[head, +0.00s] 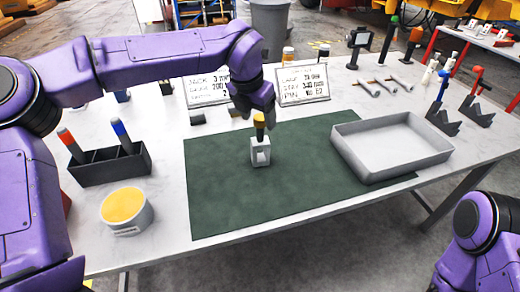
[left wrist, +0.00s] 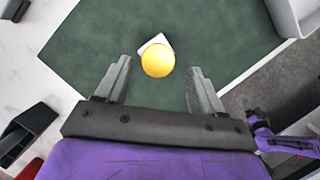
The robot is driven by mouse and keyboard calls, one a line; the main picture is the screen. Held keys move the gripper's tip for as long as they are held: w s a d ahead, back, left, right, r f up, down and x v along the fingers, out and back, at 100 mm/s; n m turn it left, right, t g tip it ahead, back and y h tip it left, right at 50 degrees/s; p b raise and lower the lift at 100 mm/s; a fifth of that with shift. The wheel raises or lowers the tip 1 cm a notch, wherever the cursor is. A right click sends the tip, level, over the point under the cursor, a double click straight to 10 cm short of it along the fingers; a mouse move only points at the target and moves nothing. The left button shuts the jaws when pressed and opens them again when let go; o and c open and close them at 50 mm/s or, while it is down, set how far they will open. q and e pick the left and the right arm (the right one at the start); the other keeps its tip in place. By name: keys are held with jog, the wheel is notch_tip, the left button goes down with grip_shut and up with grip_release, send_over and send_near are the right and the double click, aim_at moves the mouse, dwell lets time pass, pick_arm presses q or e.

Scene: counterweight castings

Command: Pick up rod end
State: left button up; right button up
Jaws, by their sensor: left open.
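The likely rod end (head: 260,151) is a light grey block with an opening in its side, standing upright on the green mat (head: 215,195). A dark stem with a yellow top (head: 260,120) rises from it; I cannot tell whether they are one piece. In the left wrist view the round yellow top (left wrist: 158,60) hides most of the pale block (left wrist: 152,42). My left gripper (head: 257,108) is above it, pointing down. In the left wrist view its open fingers (left wrist: 160,78) lie on either side of the yellow top, apparently not touching it. My right gripper is not seen.
A grey tray (head: 428,158) overlaps the mat's right side. A dark rack (head: 110,166) with red- and blue-topped rods and a yellow-filled pot (head: 127,212) stand at left. Two signs, one a white card (head: 303,84), stand behind. Grey V-blocks (head: 437,121) stand at right. The front mat is clear.

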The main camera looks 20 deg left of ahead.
aim_at(260, 141)
pick_arm(q)
jog(key=x, duration=0.4)
jog(key=p+x, duration=0.1)
jog(key=x, duration=0.1)
jog(key=shift+w+a, duration=0.15)
jog(key=shift+a, duration=0.05)
jog(key=shift+r, duration=0.15)
grip_shut()
